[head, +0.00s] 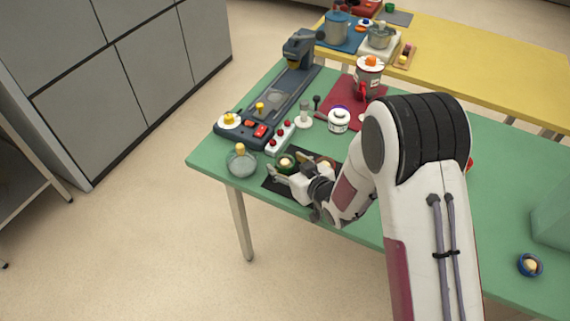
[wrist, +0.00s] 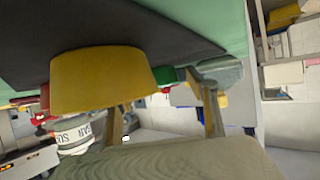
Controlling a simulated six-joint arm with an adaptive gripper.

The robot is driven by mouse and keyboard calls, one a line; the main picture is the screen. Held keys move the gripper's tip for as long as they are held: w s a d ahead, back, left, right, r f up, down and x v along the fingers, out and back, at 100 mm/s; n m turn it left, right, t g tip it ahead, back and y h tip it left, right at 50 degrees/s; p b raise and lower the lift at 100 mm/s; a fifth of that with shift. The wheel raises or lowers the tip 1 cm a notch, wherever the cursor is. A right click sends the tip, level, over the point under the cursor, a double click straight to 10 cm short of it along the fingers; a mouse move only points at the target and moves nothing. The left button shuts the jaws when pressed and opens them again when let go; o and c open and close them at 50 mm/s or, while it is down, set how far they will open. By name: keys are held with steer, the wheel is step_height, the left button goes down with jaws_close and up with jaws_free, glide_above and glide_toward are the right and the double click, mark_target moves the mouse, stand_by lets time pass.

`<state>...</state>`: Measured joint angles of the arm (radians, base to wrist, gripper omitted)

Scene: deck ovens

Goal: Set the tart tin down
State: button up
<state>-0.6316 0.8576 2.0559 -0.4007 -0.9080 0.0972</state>
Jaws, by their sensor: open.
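A green tart tin (head: 286,163) with pale filling sits on the dark mat near the table's front left. My gripper (head: 276,174) is open, low over the mat, with its fingers right beside this tin. Whether they touch it I cannot tell. The wrist view appears upside down. In it a yellow tapered tin (wrist: 105,78) stands against the dark mat close to the camera, and the green tin (wrist: 168,76) shows partly behind it. A pale grainy surface fills the bottom of that view; I cannot tell what it is.
The dark mat (head: 272,185) lies near the edge of the green table. A glass bowl (head: 241,164) stands to its left. A blue tin (head: 530,265) sits far right.

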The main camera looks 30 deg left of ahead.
stand_by(0.5)
steer(key=c, duration=1.3)
steer(key=shift+o, duration=0.2)
steer(key=shift+r, duration=0.2)
step_height(320, 180, up, 10)
steer(key=shift+f, duration=0.2)
